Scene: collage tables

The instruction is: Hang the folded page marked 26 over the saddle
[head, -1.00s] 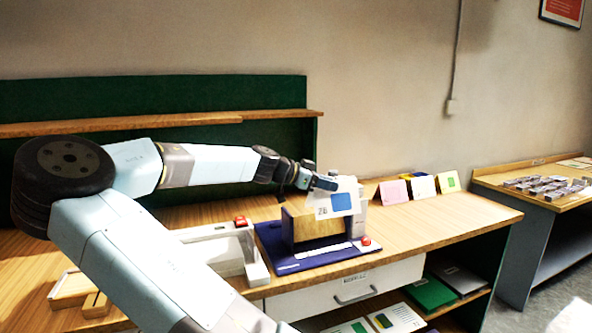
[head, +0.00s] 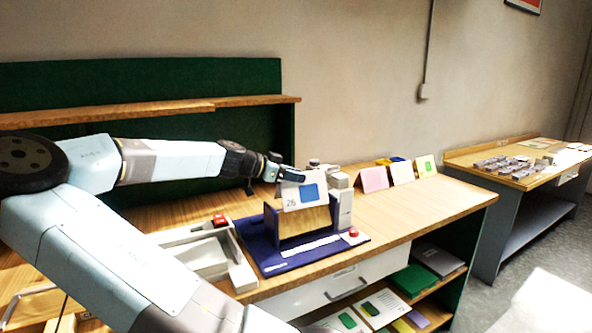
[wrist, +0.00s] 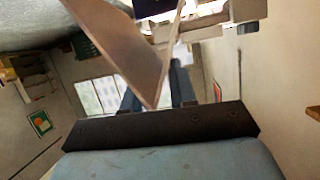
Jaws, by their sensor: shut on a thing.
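The folded page marked 26 (head: 292,204) is white with a blue square. In the head view it hangs at the wooden saddle (head: 302,224), covering its upper part. I cannot tell whether its fold rests on the saddle. The saddle stands on a dark blue base (head: 268,254). My gripper (head: 290,174) is at the page's top edge, shut on it. In the wrist view the page (wrist: 140,55) shows as a tilted, brownish folded sheet by the jaws.
Several folded cards (head: 400,172) stand at the back of the table, right of the saddle. A white tray-like fixture (head: 205,258) is left of the base. A red button (head: 353,232) sits at the base's right. A second table (head: 520,182) stands far right.

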